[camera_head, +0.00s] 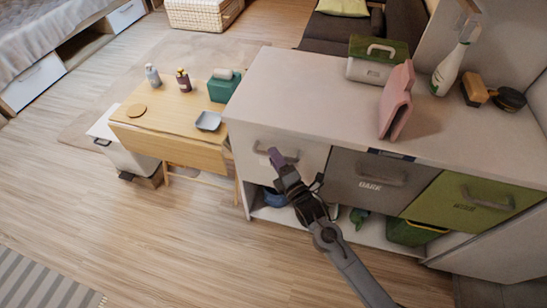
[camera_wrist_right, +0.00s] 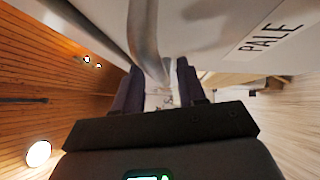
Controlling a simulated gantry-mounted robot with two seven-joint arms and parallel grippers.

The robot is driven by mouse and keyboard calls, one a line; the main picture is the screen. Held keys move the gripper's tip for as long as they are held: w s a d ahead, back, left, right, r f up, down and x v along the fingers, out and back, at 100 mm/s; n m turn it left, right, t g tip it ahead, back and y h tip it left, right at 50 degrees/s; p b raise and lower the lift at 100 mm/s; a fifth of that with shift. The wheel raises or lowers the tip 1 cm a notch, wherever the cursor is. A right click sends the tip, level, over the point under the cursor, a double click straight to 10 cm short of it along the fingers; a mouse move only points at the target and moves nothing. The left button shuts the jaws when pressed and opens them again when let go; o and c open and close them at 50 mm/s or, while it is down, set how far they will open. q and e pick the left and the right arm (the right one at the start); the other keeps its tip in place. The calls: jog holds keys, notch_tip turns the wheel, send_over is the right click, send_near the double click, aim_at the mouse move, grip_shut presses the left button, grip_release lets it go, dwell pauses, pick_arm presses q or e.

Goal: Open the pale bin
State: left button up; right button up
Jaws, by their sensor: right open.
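The pale bin (camera_head: 315,158) is the whitish front at the left end of the cabinet, beside the grey dark bin (camera_head: 350,180). It looks shut. Its front shows close up in the right wrist view, with the label PALE (camera_wrist_right: 267,38) and a grey bar handle (camera_wrist_right: 143,35). My right gripper (camera_head: 277,160) is at the handle, reaching in from below right. In the right wrist view its two dark fingers (camera_wrist_right: 158,88) are open, and the handle runs down between them. I cannot tell whether either finger touches it. My left gripper is not in view.
A green bin (camera_head: 468,205) sits at the cabinet's right end. A pink object (camera_head: 398,103), a lidded box (camera_head: 372,70) and a spray bottle (camera_head: 450,68) stand on the cabinet top (camera_head: 300,95). A wooden table (camera_head: 165,125) is close on the left. Open floor lies in front.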

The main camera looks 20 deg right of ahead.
jog(key=shift+w+a+r, duration=0.1)
jog(key=shift+w+a, duration=0.05)
jog(key=shift+w, duration=0.55)
grip_shut()
